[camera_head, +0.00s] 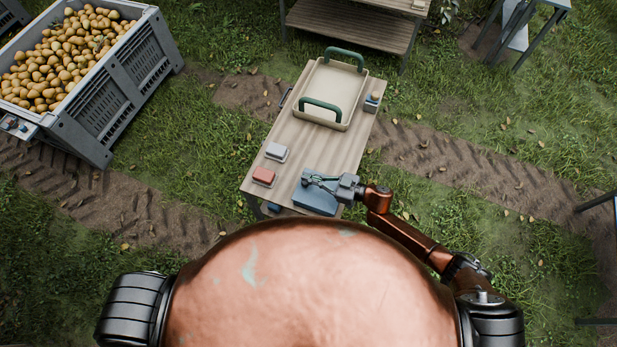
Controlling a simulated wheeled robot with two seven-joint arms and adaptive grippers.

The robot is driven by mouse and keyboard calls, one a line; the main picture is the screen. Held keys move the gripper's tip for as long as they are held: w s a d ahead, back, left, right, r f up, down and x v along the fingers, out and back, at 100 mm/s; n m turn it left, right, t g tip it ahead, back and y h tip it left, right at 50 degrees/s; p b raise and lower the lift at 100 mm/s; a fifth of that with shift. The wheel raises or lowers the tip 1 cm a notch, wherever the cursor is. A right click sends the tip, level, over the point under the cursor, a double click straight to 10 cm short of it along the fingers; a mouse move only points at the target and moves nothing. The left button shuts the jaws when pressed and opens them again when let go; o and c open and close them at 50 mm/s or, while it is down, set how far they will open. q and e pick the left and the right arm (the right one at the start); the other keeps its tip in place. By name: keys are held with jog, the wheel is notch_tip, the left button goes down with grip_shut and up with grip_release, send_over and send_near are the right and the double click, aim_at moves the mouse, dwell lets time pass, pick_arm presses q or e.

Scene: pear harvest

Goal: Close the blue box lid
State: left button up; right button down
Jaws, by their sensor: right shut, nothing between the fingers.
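The blue box (314,199) sits at the near end of the wooden table. Its flat blue top surface shows, partly covered by my right gripper; I cannot tell whether the lid is fully down. My right gripper (308,180) is shut and empty, over the far edge of the blue box; whether it touches the box cannot be told. My copper right arm reaches in from the right. My left gripper is not in view.
On the wooden table (258,170) are a red box (264,176), a grey-white box (276,152) and a beige tray (322,92) with green handles. A grey bin (122,85) of pears stands at upper left. Another table (350,25) stands behind.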

notch_tip(320, 180, up, 2)
jog(key=shift+r+p, duration=0.15)
jog(key=shift+p, duration=0.4)
pick_arm(q)
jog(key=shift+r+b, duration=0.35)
jog(key=shift+b, duration=0.35)
pick_arm(e)
jog(key=s+d+r, duration=0.2)
jog(key=d+r, duration=0.4)
jog(key=shift+d+r, duration=0.3)
jog(key=shift+d, duration=0.1)
